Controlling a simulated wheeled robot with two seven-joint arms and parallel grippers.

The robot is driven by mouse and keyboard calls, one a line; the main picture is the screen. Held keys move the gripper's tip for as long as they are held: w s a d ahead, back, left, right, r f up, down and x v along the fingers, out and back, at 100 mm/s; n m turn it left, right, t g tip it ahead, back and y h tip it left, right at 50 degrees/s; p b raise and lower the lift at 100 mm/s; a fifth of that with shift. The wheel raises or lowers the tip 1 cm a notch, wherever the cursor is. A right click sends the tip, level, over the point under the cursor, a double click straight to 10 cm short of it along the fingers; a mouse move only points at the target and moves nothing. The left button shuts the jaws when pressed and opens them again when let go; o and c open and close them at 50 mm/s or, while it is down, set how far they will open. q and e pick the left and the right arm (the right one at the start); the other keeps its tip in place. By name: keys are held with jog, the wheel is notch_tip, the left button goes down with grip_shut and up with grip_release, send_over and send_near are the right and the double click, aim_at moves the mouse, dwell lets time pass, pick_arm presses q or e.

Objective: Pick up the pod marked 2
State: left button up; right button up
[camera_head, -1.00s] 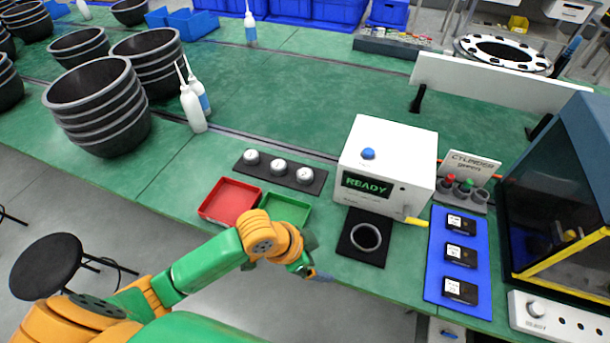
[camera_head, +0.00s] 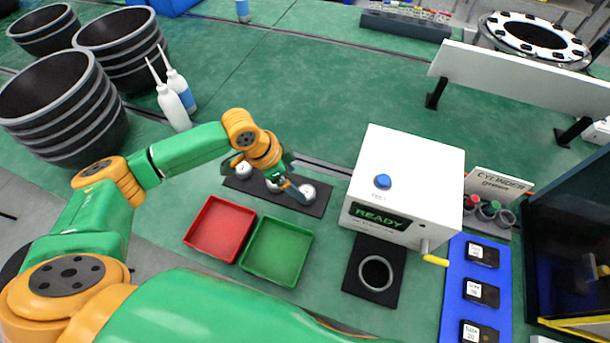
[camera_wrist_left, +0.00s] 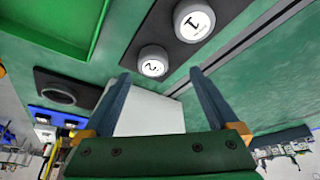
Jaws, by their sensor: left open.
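Several white round pods lie on a dark strip in the head view. The pod marked 1 (camera_wrist_left: 194,19) lies farther up the same strip. The left gripper is open and empty, with its two blue fingers apart. The middle pod (camera_head: 273,186) is mostly hidden by the gripper in the head view. My right gripper is not in view.
A red tray (camera_head: 219,230) and a green tray (camera_head: 276,252) lie in front of the strip. A white READY box (camera_head: 405,180) stands to the right, with a ring on a black mat (camera_head: 352,283) before it. White bottles (camera_head: 174,106) stand at the left behind.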

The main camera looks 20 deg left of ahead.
aim_at(305, 192)
pick_arm(q)
jog(key=shift+s+d+f+p, duration=0.15)
jog(key=shift+s+d+f, duration=0.05)
jog(key=shift+d+f, duration=0.25)
jog(key=shift+s+d+f+p, duration=0.15)
jog(key=shift+d+f, duration=0.3)
jog(key=x, duration=0.2)
jog(key=shift+d+f, duration=0.1)
jog(key=shift+f, duration=0.2)
jog(key=shift+w+f, duration=0.3)
jog(key=shift+w, duration=0.15)
jog(key=shift+c, duration=0.4)
jog(key=shift+s+r, duration=0.1)
jog(key=shift+s, duration=0.1)
jog(key=c, duration=1.1)
jog(key=shift+w, duration=0.1)
jog(key=shift+c, duration=1.3)
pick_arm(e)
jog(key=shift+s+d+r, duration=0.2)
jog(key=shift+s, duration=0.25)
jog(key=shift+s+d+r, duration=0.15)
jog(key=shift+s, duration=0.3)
